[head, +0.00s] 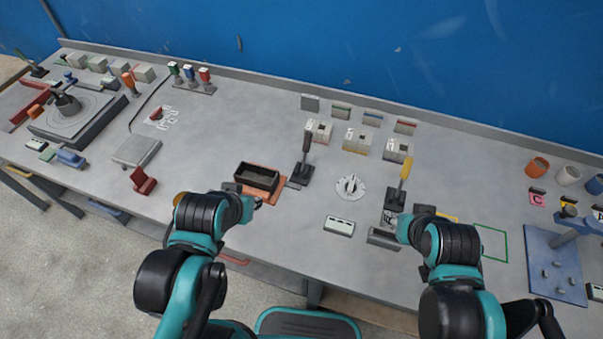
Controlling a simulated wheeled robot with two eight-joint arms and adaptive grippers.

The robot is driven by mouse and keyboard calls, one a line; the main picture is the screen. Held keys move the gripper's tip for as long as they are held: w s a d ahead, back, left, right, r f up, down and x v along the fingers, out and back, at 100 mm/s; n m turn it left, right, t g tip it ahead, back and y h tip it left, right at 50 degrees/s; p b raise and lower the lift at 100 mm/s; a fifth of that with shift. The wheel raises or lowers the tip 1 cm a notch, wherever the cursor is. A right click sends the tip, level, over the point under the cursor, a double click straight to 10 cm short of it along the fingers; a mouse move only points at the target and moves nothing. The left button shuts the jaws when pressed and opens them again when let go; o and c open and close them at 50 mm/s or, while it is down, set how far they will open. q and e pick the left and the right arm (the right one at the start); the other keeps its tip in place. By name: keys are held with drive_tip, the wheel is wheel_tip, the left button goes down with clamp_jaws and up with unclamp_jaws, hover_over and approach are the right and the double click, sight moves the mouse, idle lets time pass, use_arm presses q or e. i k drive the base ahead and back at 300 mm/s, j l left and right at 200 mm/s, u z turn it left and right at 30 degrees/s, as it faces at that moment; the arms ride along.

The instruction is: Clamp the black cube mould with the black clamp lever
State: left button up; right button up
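The black cube mould (255,182) is an open-topped dark box on an orange base plate, left of the middle of the bench. The black clamp lever (306,148) stands upright on a dark bracket just right of the mould, with a gap showing between lever and mould. My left gripper (258,202) is low at the front edge of the mould's base plate; its fingers are small and partly hidden by my wrist. My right gripper (399,228) is by a grey block in front of the yellow lever, mostly hidden behind my wrist. Whether either gripper holds anything cannot be seen.
A yellow-handled lever (404,172) stands right of a round white dial (350,187). A small white panel (340,226) lies near the front edge. Several small boxes line the back. A blue pegged board (555,262) is at right.

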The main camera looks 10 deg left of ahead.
sight(308, 134)
drive_tip(key=k+j+z, duration=0.1)
drive_tip(key=k+j, duration=0.3)
drive_tip(key=j+z, duration=0.15)
drive_tip(key=j, duration=1.1)
drive_tip(key=i+j, duration=0.25)
drive_tip(key=i+j+z, duration=0.1)
drive_tip(key=i+j, duration=0.15)
drive_tip(key=j, duration=0.15)
drive_tip(key=l, duration=0.7)
drive_tip(key=k, duration=0.05)
